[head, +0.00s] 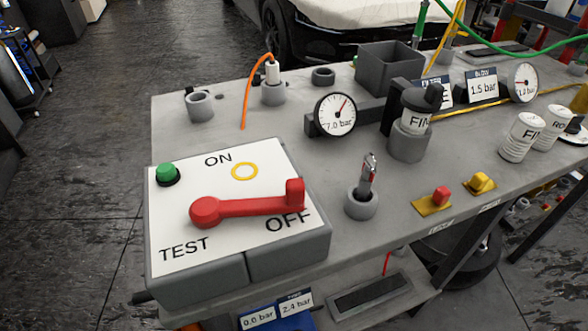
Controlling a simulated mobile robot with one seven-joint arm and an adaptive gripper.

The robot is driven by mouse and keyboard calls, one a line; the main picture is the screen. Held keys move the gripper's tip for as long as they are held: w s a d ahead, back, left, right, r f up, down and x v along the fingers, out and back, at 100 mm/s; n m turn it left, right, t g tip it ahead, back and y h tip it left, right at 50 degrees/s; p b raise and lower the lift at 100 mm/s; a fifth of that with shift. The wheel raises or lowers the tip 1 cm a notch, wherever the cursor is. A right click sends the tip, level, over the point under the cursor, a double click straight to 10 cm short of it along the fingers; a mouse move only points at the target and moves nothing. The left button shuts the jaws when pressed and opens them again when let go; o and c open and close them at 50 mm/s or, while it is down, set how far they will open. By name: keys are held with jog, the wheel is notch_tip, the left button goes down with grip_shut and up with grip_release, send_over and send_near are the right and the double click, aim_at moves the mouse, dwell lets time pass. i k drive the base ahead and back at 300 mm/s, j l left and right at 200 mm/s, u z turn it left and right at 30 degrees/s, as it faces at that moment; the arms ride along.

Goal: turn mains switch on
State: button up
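The mains switch is a grey box with a white face (180,215) at the front left of the workbench. Its red lever (245,207) runs from a round hub at the left to an upright red knob at the right, just above the word OFF. ON is printed at the top of the face and TEST at the lower left. A yellow ring (244,171) lies just below and to the right of ON. A green button (166,172) sits at the upper left of the face. My gripper is not in view.
The grey bench (300,120) holds a 7.0 bar gauge (335,114), a holder with a metal tool (362,203), red and yellow toggles (441,197), a dark bin (389,75) and white canisters (521,139). A car stands behind.

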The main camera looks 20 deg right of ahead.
aim_at(207, 212)
jog(key=k+l, duration=0.1)
jog(key=l, duration=0.55)
jog(key=k+l, duration=0.85)
jog(key=l+u, duration=0.05)
jog(key=l, duration=0.1)
